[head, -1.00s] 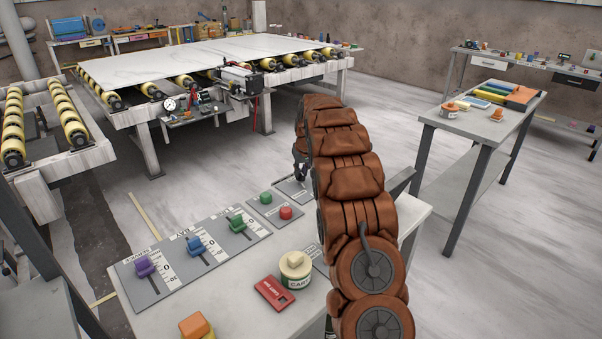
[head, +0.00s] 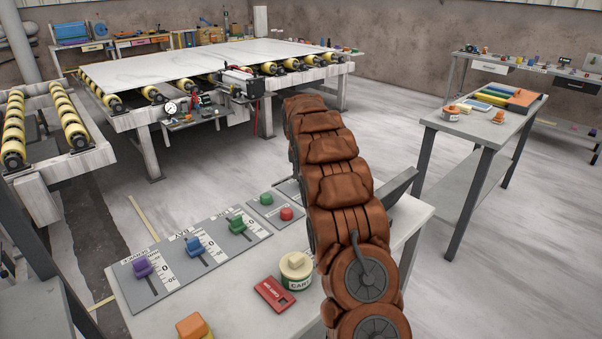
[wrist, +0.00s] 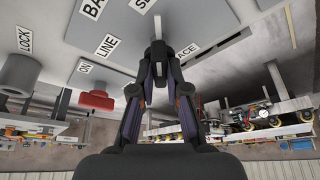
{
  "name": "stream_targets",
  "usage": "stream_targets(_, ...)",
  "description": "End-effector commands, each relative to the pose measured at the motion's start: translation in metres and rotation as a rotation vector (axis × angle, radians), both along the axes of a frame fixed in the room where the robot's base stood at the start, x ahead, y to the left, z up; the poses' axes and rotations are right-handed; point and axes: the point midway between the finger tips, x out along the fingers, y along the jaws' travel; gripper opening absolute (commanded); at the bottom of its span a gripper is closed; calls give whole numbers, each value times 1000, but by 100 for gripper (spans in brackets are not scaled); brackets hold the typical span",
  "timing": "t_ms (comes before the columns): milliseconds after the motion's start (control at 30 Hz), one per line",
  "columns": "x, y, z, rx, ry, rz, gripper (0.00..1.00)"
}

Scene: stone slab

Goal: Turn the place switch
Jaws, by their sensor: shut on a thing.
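In the wrist view, my gripper (wrist: 158,62) points at a grey panel (wrist: 205,22). Its two fingers close together on a small dark switch lever (wrist: 158,28), which is mostly covered by the fingertips. A white label ending in "ACE" (wrist: 187,50) sits just right of the fingers, and a "LINE" label (wrist: 107,46) is on the left. In the head view, my brown arm hides the gripper and the switch; only a sliver of the panel (head: 285,190) shows left of the arm.
A green button (head: 266,199) and a red button (head: 286,214) sit left of the arm. Purple, blue and green sliders (head: 142,267) line the console. A round cream-topped container (head: 296,266) and a red card (head: 274,294) lie close to the arm. A roller table with a stone slab (head: 200,60) stands behind.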

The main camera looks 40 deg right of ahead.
Motion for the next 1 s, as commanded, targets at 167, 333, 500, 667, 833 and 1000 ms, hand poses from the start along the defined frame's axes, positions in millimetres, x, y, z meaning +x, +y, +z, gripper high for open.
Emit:
stream_targets(167,-1,0,-1,2,2,-2,0)
stream_targets(333,-1,0,-1,2,2,-1,29)
stream_targets(500,0,0,0,1,2,0,40)
stream_targets(667,0,0,0,1,1,0,40)
stream_targets(833,-1,1,3,1,-1,0,40)
stream_targets(1000,-5,4,15,0,0,1,40)
